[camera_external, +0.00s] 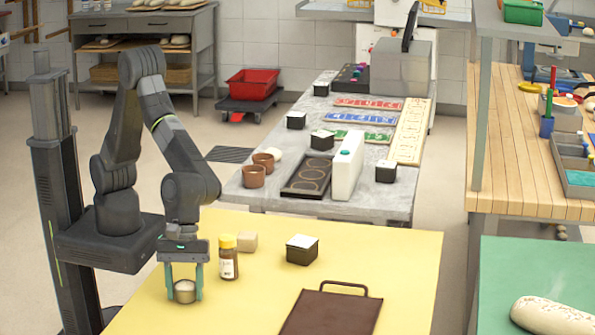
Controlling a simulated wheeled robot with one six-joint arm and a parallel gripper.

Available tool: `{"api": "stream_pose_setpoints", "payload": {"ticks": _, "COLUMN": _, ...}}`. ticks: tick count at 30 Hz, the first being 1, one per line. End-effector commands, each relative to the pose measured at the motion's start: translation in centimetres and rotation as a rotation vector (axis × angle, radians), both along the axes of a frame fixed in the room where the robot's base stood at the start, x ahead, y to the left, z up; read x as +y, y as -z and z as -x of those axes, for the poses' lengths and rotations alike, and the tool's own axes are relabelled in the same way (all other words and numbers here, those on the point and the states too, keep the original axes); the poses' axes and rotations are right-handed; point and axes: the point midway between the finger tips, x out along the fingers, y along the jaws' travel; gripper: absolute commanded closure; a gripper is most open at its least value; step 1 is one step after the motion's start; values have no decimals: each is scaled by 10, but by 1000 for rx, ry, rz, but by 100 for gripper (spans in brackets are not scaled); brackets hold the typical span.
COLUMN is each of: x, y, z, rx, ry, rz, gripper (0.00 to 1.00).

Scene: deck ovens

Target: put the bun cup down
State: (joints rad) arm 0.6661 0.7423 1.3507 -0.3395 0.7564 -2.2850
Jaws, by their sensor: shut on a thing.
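The bun cup (185,291) is a small round metal cup with a pale top, at the left part of the yellow table (390,259). My gripper (184,287) points down with its two teal fingers on either side of the cup, shut on it. The cup is upright and at or very near the table surface; I cannot tell whether its base touches.
A yellow-capped jar (228,258) stands close to the right of my gripper. A brown handled board (330,312) lies at the front. The yellow table's right side is clear.

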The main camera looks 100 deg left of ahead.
Motion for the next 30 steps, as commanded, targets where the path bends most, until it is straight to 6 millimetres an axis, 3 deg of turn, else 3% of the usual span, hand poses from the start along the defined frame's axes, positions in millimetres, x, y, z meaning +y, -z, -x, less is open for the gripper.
{"api": "stream_pose_setpoints", "payload": {"ticks": 4, "x": 0, "y": 4, "z": 0, "rx": 0, "ry": 0, "rz": 0, "gripper": 75}}
{"api": "stream_pose_setpoints", "payload": {"ticks": 5, "x": 0, "y": 3, "z": 0, "rx": 0, "ry": 0, "rz": 0, "gripper": 49}}
{"api": "stream_pose_setpoints", "payload": {"ticks": 8, "x": 0, "y": 3, "z": 0, "rx": 0, "ry": 0, "rz": 0, "gripper": 31}}
{"api": "stream_pose_setpoints", "payload": {"ticks": 16, "x": 0, "y": 2, "z": 0, "rx": 0, "ry": 0, "rz": 0, "gripper": 31}}
{"api": "stream_pose_setpoints", "payload": {"ticks": 20, "x": 2, "y": -7, "z": 0, "rx": -1, "ry": 0, "rz": 1, "gripper": 31}}
{"api": "stream_pose_setpoints", "payload": {"ticks": 30, "x": 28, "y": -71, "z": 7, "rx": -2, "ry": -2, "rz": 3, "gripper": 31}}
